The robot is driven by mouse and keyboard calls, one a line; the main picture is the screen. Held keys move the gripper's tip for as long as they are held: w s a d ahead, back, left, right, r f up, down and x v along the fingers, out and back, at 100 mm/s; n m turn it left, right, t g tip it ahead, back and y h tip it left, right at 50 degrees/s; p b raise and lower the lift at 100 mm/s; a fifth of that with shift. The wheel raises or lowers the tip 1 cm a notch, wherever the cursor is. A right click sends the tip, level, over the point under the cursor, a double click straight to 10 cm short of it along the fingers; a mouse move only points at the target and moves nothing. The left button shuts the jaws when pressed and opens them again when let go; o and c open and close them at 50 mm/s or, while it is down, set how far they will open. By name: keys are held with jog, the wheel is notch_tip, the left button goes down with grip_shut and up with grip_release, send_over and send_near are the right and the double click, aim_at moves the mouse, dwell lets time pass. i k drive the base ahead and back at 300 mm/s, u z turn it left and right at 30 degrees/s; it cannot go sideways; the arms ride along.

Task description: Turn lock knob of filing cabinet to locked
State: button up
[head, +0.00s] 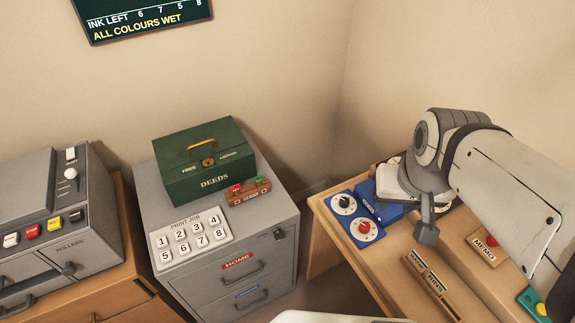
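The grey filing cabinet (186,290) stands in the middle of the head view, with drawers on its front. A small dark knob (279,233) sits at the upper right of its front; it looks like the lock knob, but its setting is too small to read. My gripper (427,235) hangs over the wooden desk at right, well to the right of the cabinet and touching nothing that I can make out. Its fingers are seen edge-on, so their opening is unclear.
A green DEEDS box (205,165), a small red-and-green switch block (249,191) and a PRINT JOB keypad (190,238) are on the cabinet. A blue dial panel (356,217) and blocks lie on the desk (325,222). A grey machine (50,220) stands at left.

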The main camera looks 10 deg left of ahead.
aim_at(279, 236)
jog(key=u, duration=0.1)
jog(key=i, duration=0.35)
jog(key=k, duration=0.95)
jog(key=u, duration=0.55)
jog(key=i, duration=1)
jog(key=u, duration=0.1)
